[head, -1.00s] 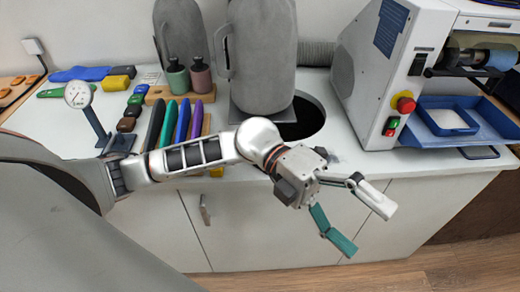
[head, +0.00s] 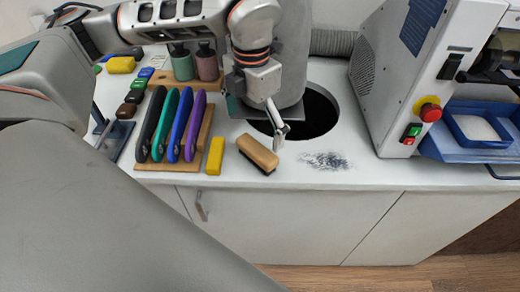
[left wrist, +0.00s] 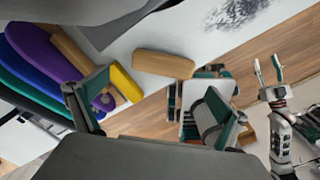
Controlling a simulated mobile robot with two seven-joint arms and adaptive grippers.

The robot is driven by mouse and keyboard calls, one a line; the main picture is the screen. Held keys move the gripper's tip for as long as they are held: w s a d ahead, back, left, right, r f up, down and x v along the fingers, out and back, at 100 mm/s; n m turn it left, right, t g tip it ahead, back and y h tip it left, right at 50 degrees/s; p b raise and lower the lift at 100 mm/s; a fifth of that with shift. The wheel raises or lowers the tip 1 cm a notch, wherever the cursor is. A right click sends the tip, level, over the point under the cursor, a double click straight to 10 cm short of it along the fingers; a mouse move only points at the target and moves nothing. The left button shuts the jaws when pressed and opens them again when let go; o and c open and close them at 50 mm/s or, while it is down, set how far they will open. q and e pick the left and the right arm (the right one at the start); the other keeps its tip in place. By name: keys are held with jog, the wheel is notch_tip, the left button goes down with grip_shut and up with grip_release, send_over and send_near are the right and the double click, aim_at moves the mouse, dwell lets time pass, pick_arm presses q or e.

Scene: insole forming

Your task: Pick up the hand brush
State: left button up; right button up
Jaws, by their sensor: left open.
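The hand brush (head: 258,153) has a wooden back and dark bristles. It lies on the white counter near the front edge, right of a yellow block. It also shows in the left wrist view (left wrist: 163,64), at the top middle beyond the fingers. My left gripper (head: 277,125) points down just above and behind the brush, apart from it. In the left wrist view its fingers (left wrist: 150,100) are spread and empty. In the head view one finger hides the other. My right gripper (left wrist: 268,72) shows small at the right of the left wrist view, its fingers apart and empty.
Left of the brush stand the yellow block (head: 215,156) and a wooden rack (head: 170,165) with several coloured insoles. Behind is a dark round hole (head: 318,112). A patch of dark dust (head: 328,161) lies right. A machine with a blue tray (head: 455,145) stands far right.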

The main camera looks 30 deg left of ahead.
aim_at(257, 148)
pick_arm(q)
jog(key=f, duration=0.7)
jog(key=shift+w+d+f, duration=0.15)
jog(key=shift+d+f, duration=0.05)
jog(key=shift+d, duration=0.05)
jog(key=c, duration=1.2)
pick_arm(e)
jog(key=shift+s+f, duration=0.15)
jog(key=shift+s, duration=0.05)
pick_arm(q)
jog(key=shift+r, duration=0.1)
